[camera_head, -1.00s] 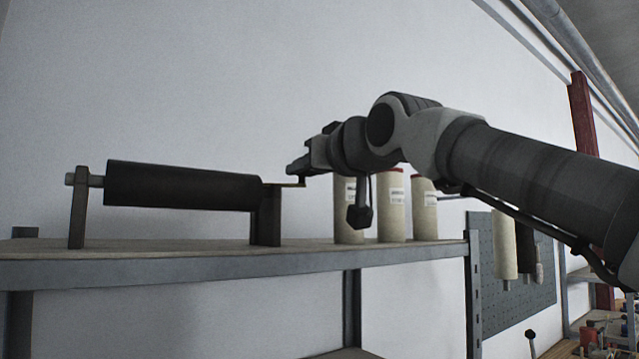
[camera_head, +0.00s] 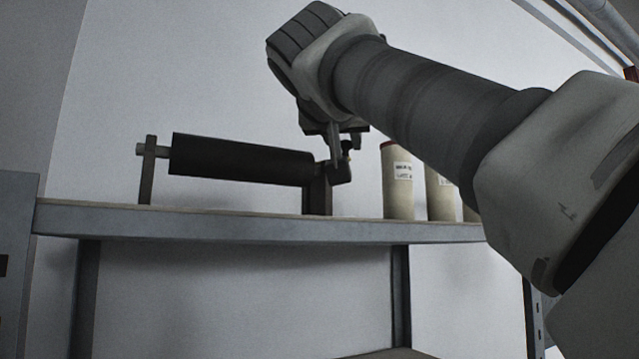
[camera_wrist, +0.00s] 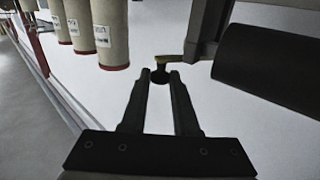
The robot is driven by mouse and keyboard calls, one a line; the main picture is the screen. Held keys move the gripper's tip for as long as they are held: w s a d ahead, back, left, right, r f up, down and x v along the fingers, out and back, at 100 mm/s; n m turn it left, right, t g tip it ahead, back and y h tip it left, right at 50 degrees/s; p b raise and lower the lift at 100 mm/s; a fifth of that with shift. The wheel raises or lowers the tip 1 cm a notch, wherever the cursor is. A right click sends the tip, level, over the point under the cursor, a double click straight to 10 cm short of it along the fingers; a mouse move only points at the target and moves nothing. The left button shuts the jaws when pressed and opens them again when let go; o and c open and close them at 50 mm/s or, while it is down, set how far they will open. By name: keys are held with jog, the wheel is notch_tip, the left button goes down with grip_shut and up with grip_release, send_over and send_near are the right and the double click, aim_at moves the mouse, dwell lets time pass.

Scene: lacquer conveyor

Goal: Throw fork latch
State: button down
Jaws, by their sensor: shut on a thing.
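A black roller (camera_head: 240,160) lies across two upright fork posts on a shelf. Its right post (camera_head: 318,196) carries the latch, a small brass arm that shows in the wrist view (camera_wrist: 175,58) sticking out from the post (camera_wrist: 206,25) and ending in a dark round knob (camera_wrist: 160,76). My gripper (camera_head: 340,172) points down beside the right post. In the wrist view its two fingers (camera_wrist: 160,80) are on either side of the knob, closed on it. In the head view the latch is mostly hidden behind my gripper.
Several cream cylinders with labels (camera_head: 398,190) stand on the shelf (camera_head: 230,228) to the right of the latch, close to my arm. The roller's left post (camera_head: 148,172) stands near the shelf's left end. A pale wall is behind.

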jog(key=a+m+g+h+p, duration=0.1)
jog(key=h, duration=0.1)
jog(key=s+a+m+h+p, duration=0.1)
jog(key=m+h, duration=0.1)
jog(key=shift+r+g, duration=0.15)
jog(key=shift+g, duration=0.25)
jog(key=shift+s+a+m+g+h+p, duration=0.2)
jog(key=shift+a+m+g+h+p, duration=0.15)
jog(key=shift+m+g+h+p, duration=0.5)
jog(key=shift+s+a+m+g+h+p, duration=0.2)
jog(key=shift+a+m+g+h+p, duration=0.25)
jog(key=shift+h+p, duration=0.65)
jog(key=shift+d, duration=0.1)
jog(key=shift+f, duration=0.2)
jog(key=c, duration=0.7)
grip_release()
jog(key=shift+s, duration=0.1)
jog(key=p+v, duration=0.1)
jog(key=v, duration=1.6)
jog(key=shift+a+f+p, duration=0.1)
jog(key=shift+a+p, duration=0.15)
jog(key=shift+p, duration=0.05)
